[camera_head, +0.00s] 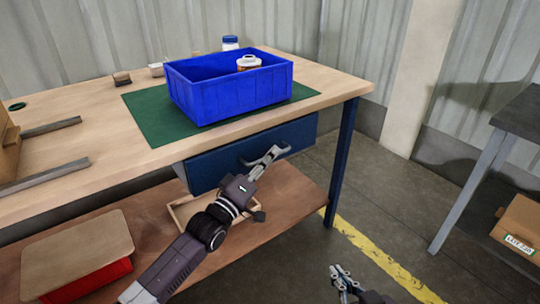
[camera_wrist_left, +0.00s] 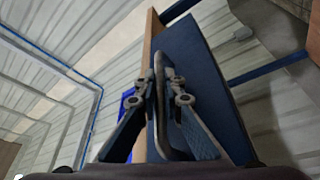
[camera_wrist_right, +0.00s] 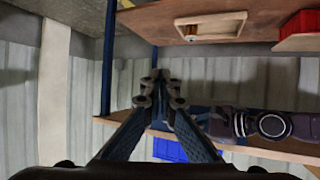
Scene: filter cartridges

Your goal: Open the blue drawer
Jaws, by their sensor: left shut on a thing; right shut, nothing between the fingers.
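The blue drawer (camera_head: 300,134) is a dark blue front under the right part of the wooden tabletop. It looks closed or nearly so; I cannot tell exactly. My left gripper (camera_head: 270,155) is at the drawer front, shut on the drawer's handle (camera_head: 248,162). In the left wrist view the handle bar (camera_wrist_left: 160,108) runs between the fingers of my left gripper (camera_wrist_left: 167,85), with the drawer face (camera_wrist_left: 205,75) beside it. My right gripper (camera_head: 340,272) is low at the bottom of the head view, away from the drawer. In the right wrist view its fingers (camera_wrist_right: 153,80) meet with nothing between them.
A bright blue bin (camera_head: 215,97) holding a white-lidded container (camera_head: 248,63) stands on a green mat (camera_head: 150,122). A white jar (camera_head: 230,43) is behind it. A blue table leg (camera_head: 341,160) stands right of the drawer. A lower shelf (camera_head: 150,235) holds a shallow wooden tray (camera_head: 183,212). Floor in front is open.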

